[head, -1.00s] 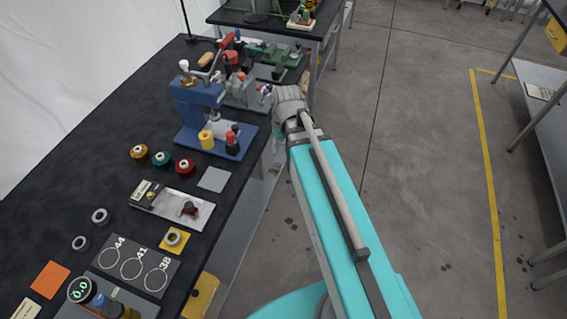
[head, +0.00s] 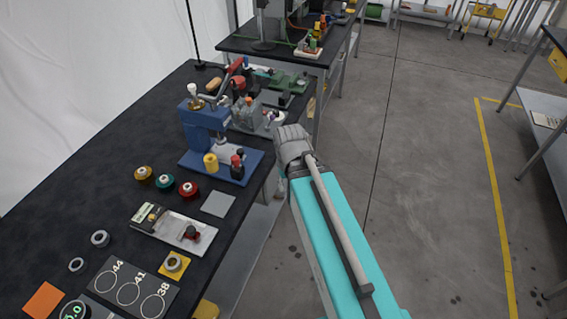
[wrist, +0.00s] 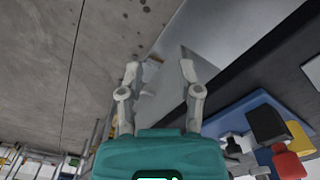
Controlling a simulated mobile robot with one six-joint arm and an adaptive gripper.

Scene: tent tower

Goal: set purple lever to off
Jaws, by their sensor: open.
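A small purple part, seemingly the purple lever (head: 269,118), shows in the head view at the bench's right edge. It is on or beside a grey device (head: 247,113) behind the blue press (head: 207,130). It is too small to tell its position. In the head view my arm's wrist end is just right of and nearer than the purple part, beside the bench edge; the fingers are hidden there. In the wrist view my gripper (wrist: 160,70) is open, with nothing between its fingers. The purple lever cannot be made out in the wrist view.
The dark bench (head: 60,190) carries spools, a grey plate (head: 218,204), a fixture (head: 170,228) and a numbered board (head: 130,288). A green device (head: 288,82) stands behind. Red and black parts (wrist: 283,160) show in the wrist view. The floor (head: 430,190) right of the bench is clear.

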